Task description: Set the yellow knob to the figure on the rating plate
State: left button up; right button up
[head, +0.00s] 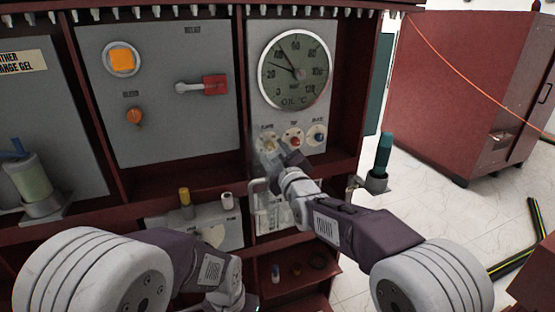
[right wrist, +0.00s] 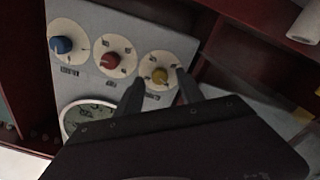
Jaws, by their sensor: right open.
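The yellow knob (right wrist: 160,76) sits on a round pale dial at the end of a row of three knobs. In the head view its dial (head: 267,144) is partly covered by my right gripper (head: 277,155). In the right wrist view my right gripper (right wrist: 160,80) is open, with one fingertip on each side of the yellow knob; I cannot tell whether they touch it. My left gripper (head: 235,303) is low at the bottom edge, its fingers not clearly shown. I cannot make out a readable rating plate.
A red knob (head: 293,138) and a blue knob (head: 318,136) sit beside the yellow one. A round oil gauge (head: 294,70) is above them. Dark red shelf edges surround the panels.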

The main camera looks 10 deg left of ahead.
jog(key=b+v, duration=0.1)
jog(key=v, duration=0.6)
jog(key=shift+s+d, duration=0.25)
jog(key=shift+s, duration=0.1)
